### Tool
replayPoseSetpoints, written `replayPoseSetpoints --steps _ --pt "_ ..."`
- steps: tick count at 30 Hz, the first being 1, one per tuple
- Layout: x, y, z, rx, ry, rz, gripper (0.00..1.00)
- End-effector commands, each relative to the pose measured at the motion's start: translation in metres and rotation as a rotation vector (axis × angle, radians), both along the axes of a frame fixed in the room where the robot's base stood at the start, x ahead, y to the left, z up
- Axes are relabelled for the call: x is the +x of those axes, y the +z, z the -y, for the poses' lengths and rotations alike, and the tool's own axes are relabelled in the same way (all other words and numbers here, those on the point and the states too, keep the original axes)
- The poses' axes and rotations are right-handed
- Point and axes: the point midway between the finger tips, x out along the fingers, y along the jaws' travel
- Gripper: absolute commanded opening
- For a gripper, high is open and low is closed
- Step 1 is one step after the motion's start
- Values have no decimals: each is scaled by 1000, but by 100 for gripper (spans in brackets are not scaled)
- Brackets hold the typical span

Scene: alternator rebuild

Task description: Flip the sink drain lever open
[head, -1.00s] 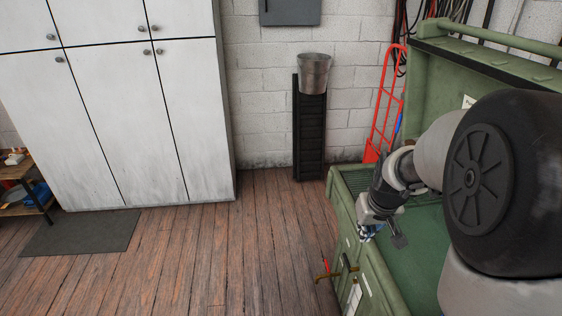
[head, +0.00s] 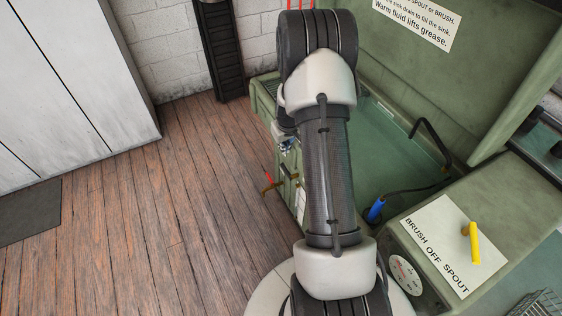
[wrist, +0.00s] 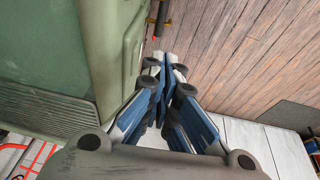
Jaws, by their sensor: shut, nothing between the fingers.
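A small lever with a red end (head: 268,176) stands at a brass pipe (head: 275,185) on the left outer side of the green parts washer's sink (head: 262,98). The brass pipe also shows at the top of the wrist view (wrist: 151,20), beside a dark piece with a red tip (wrist: 168,9). My gripper (wrist: 165,62) is shut and empty, with its blue-sided fingers together, pointing toward the brass pipe but apart from it. In the head view my gripper (head: 288,146) is mostly hidden behind my arm, above and beyond the lever.
The sink basin holds greenish fluid, a black spout (head: 432,140) and a blue-handled brush (head: 375,210). A yellow handle (head: 473,243) stands on the "BRUSH OFF SPOUT" panel (head: 430,240). The wooden floor (head: 170,220) left of the washer is clear. White cabinets (head: 70,90) stand beyond.

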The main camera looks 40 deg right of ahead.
Motion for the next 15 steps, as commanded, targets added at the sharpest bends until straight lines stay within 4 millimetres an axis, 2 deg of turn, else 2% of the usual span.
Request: replayPoseSetpoints --steps 4,8,15 --pt "1 -4 0 1 1 -1 0" --pt "4 -19 1 1 1 -3 0" --pt "17 -69 8 1 1 -3 0"
